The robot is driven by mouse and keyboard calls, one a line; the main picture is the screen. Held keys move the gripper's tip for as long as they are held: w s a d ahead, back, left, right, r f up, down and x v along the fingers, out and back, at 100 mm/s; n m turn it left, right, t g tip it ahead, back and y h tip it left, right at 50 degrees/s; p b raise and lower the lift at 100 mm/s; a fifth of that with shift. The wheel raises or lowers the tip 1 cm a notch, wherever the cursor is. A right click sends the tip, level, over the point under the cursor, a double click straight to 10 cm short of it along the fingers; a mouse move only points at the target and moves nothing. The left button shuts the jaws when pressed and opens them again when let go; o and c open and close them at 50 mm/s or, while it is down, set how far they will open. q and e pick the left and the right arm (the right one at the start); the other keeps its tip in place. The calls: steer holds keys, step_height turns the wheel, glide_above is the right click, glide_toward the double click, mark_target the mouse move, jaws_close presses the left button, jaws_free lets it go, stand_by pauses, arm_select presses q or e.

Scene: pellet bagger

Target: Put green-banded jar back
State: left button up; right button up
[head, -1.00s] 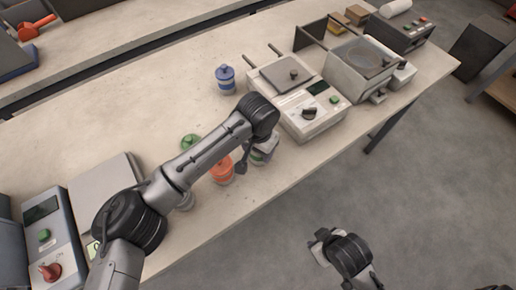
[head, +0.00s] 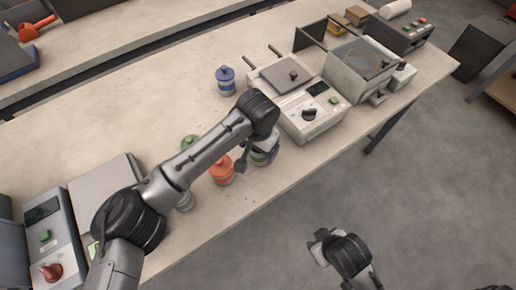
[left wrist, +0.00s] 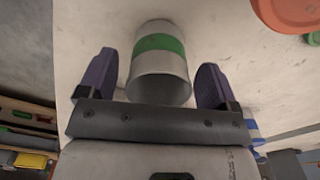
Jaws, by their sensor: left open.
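The white jar with the green band (left wrist: 160,62) stands between the two dark fingers of my left gripper (left wrist: 157,82) in the left wrist view. The fingers are open, with a gap showing on either side of the jar. In the head view my left gripper (head: 256,158) is low over the near edge of the bench, around the jar (head: 259,158), which is partly hidden by it. My right gripper (head: 322,242) is over the floor in front of the bench; its jaw opening is unclear.
An orange jar (head: 221,172) stands just left of the green-banded jar. A green-topped jar (head: 190,142) and a grey one (head: 185,201) are partly behind my left arm. A blue-banded jar (head: 226,82) stands farther back. A sealer-like machine (head: 312,118) is close on the right.

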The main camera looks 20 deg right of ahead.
arm_select(q)
step_height(320, 180, up, 11)
steer(key=p, duration=0.2)
steer(key=shift+p, duration=0.3)
stand_by(0.5)
